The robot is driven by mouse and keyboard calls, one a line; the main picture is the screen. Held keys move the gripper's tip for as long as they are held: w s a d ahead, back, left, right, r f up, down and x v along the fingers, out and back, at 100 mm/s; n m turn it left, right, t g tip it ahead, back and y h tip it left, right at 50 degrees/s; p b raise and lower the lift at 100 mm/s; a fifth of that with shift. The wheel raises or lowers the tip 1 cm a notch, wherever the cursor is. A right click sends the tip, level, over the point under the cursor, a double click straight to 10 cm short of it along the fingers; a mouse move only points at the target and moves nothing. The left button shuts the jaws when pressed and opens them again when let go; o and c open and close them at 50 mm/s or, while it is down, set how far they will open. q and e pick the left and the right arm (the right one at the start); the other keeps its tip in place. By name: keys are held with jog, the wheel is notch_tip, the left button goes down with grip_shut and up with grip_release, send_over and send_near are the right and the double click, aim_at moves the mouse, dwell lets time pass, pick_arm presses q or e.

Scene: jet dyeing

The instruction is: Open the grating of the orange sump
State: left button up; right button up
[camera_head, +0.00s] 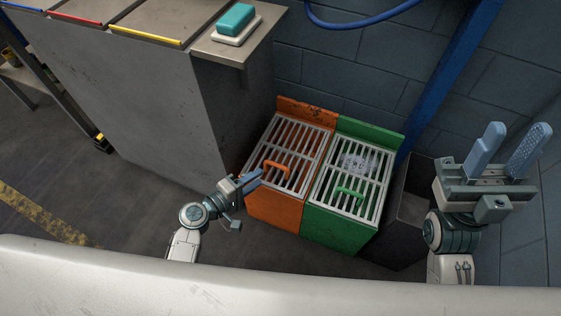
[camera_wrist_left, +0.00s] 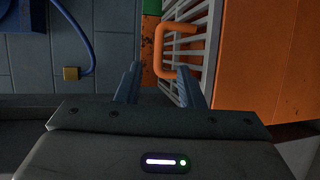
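The orange sump (camera_head: 275,209) stands on the floor, with a pale slatted grating (camera_head: 302,141) lying flat across its top. An orange loop handle (camera_head: 278,168) rises from the grating's near part. My left gripper (camera_head: 258,176) is just left of the handle, its fingers pointing toward it. In the left wrist view, the left gripper (camera_wrist_left: 158,70) is open, with the handle (camera_wrist_left: 180,52) ahead of the fingertips, offset toward the right finger. I cannot tell whether a finger touches it. My right gripper (camera_head: 508,140) is open and empty, raised at the right.
A green sump (camera_head: 340,228) with its own grating and green handle adjoins the orange one on the right. A dark open bin (camera_head: 408,210) stands right of it. A tall grey cabinet (camera_head: 170,95) stands close on the left. A blue post (camera_head: 450,75) rises behind.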

pick_arm(q)
jog(key=b, duration=0.1)
send_over(280, 170)
notch_tip(280, 170, down, 2)
jog(key=shift+d, duration=0.1)
grip_shut()
